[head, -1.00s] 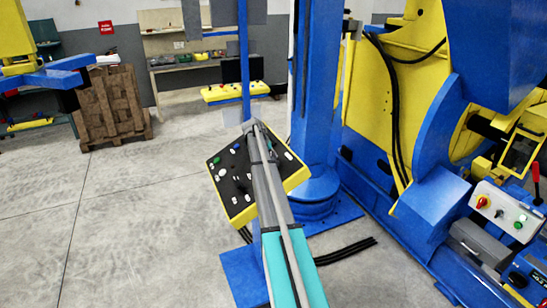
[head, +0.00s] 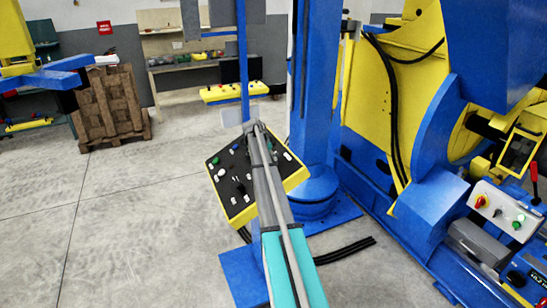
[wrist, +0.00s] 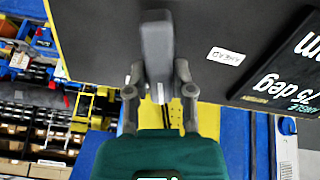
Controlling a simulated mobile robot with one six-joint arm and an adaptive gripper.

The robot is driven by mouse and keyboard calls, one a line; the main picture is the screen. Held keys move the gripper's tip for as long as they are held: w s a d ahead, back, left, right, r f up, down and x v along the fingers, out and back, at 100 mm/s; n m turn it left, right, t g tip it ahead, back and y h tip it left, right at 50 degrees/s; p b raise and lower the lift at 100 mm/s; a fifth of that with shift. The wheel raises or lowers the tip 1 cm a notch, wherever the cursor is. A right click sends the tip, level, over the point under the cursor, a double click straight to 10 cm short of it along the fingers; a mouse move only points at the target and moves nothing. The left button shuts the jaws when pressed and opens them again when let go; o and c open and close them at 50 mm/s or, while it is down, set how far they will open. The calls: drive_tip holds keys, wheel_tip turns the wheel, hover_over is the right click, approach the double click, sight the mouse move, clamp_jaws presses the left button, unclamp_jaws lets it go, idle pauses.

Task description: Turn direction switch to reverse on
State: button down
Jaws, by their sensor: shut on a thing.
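The control panel (head: 236,205) is a black board with a yellow rim, tilted on a blue post, with several small knobs and buttons. My gripper (wrist: 158,82) is at the panel's upper right side in the head view, where my arm hides part of the board. In the wrist view, a dark grey switch handle (wrist: 157,42) stands between my two fingers, which are closed on it. A small white label (wrist: 226,56) is beside it on the panel (wrist: 215,25), too small to read surely. Which position the switch points to cannot be told.
A black display (wrist: 290,70) reading "75 deg" is on the panel to the right in the wrist view. The blue and yellow positioner (head: 400,110) stands at right in the head view, with a grey control box (head: 503,212). Open floor (head: 110,230) lies at left.

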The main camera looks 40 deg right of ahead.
drive_tip(key=shift+s+m, duration=0.25)
drive_tip(key=shift+m, duration=1.45)
drive_tip(key=shift+c, duration=2.4)
unclamp_jaws()
drive_tip(key=shift+r, duration=0.1)
drive_tip(key=shift+w, duration=0.1)
